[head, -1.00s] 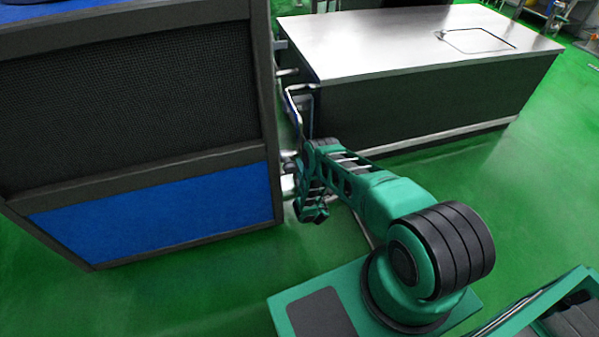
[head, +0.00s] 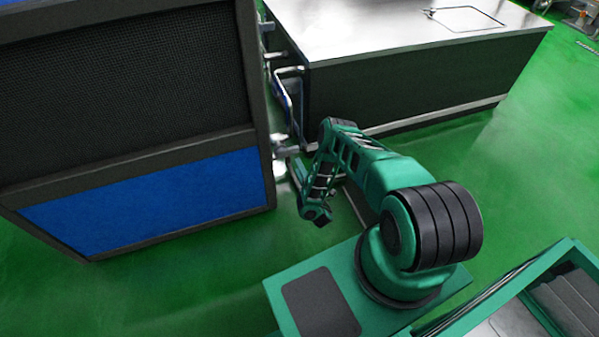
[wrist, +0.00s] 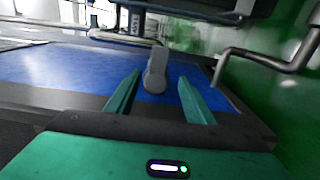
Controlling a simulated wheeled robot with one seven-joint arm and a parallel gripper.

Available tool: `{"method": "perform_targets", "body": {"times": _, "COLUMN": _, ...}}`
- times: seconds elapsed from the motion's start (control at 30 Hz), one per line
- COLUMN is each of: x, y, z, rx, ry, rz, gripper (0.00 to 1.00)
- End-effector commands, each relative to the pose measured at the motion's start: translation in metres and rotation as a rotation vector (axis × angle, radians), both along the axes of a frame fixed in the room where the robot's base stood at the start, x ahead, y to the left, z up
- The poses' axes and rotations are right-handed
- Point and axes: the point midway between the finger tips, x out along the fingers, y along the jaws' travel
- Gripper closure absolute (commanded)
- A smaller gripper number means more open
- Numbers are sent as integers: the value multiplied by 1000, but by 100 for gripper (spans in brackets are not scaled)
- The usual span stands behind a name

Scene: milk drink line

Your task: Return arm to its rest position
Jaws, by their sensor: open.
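My arm is bent in the middle of the head view, its elbow raised beside the corner of the large cabinet. The wrist hangs below the elbow, and the fingers are hard to make out there. In the wrist view my gripper (wrist: 160,82) is open, with two green fingers apart. A grey rounded piece (wrist: 155,70) shows between the fingers in the picture. I cannot tell whether it lies between them or beyond them, but no finger is closed on it. A blue panel (wrist: 60,68) spreads beyond the fingers.
The dark cabinet with a blue lower panel (head: 150,200) stands close left of my arm. A metal-topped counter (head: 380,30) stands behind, with bent metal handles (head: 283,95) in the gap. A curved metal pipe (wrist: 275,62) is right in the wrist view. Green floor (head: 520,160) is clear at right.

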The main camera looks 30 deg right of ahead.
Motion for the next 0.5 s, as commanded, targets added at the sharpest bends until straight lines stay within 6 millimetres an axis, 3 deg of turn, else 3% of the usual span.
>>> {"method": "perform_targets", "body": {"times": 0.5, "x": -8, "y": 1, "z": 1, "rx": 1, "ry": -1, "rz": 0, "gripper": 52}}
